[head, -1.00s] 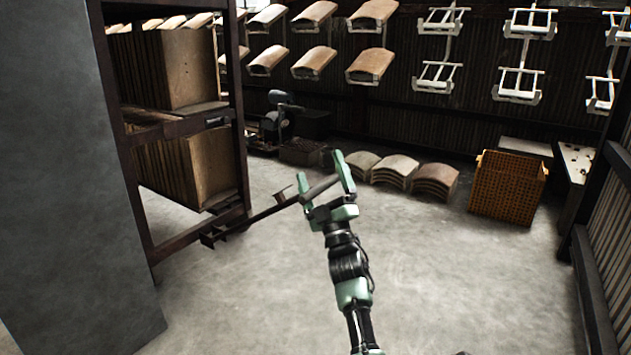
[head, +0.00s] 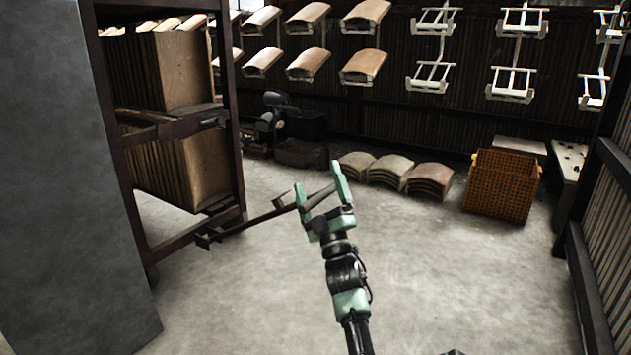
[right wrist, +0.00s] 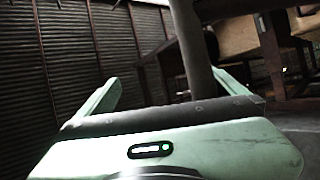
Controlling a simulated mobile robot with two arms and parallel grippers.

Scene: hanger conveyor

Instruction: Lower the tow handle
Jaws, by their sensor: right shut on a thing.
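The tow handle (head: 265,216) is a dark bar. It comes out from the low front of a dark rack cart (head: 226,110) at the left and slopes gently up to the right, clear of the floor, with a short upright piece partway along. My right gripper (head: 318,192) is shut on the bar's outer end, one green finger on each side. In the right wrist view the dark bar (right wrist: 194,45) rises between the two fingers (right wrist: 165,100). My left gripper is not in view.
Curved tile stacks (head: 390,170) and an orange basket (head: 502,185) stand by the back wall. White hangers (head: 514,83) hang above. A grey pillar (head: 75,190) blocks the near left. The floor (head: 450,265) at the centre and right is clear.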

